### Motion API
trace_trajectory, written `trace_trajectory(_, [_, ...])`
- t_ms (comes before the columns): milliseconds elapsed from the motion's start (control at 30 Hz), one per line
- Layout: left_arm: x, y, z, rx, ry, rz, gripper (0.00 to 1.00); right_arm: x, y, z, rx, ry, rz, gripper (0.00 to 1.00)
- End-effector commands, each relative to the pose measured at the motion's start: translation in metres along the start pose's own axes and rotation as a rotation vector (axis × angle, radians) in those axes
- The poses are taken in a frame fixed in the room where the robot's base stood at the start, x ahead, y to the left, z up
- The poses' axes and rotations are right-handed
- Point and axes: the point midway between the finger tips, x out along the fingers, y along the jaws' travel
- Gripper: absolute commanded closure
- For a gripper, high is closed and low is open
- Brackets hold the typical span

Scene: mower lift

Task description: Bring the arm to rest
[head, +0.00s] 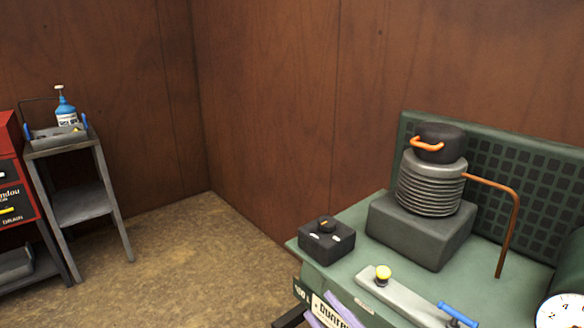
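Two pale lavender fingers of my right gripper (329,314) reach in from the bottom edge, in front of the labelled front of the green machine (372,208). A gap shows between them, with nothing visible held there. The rest of that gripper and its arm are cut off by the frame. My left gripper and arm are not in view. On the machine stand a ribbed grey cylinder (431,188) with a black cap and orange handle (428,145), and a small black box with a knob (327,240).
A grey lever plate (400,297) with a yellow knob and blue handle lies on the machine's front. A copper pipe (513,225) and a dial (562,312) are at right. A grey shelf stand (85,205) with a blue bottle (66,108) and a red cabinet (10,180) stand left. Floor between is clear.

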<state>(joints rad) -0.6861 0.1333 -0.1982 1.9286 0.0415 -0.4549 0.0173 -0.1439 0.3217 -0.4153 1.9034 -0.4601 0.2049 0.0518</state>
Motion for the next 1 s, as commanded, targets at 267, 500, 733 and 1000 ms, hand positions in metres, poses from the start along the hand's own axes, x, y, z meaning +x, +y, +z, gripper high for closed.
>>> trace_trajectory(267, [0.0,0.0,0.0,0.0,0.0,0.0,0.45,-0.138,-0.08,0.141,0.484,-0.664,0.067,0.71])
trace_trajectory(500, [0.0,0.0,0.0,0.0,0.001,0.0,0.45,-0.242,-0.147,0.172,0.73,-1.005,0.057,0.71])
trace_trajectory(733, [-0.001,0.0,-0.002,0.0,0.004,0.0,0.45,-0.268,-0.164,0.174,0.792,-1.086,0.05,0.71])
trace_trajectory(1000, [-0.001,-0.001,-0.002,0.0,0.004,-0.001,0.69,-0.267,-0.164,0.174,0.79,-1.084,0.05,0.71])
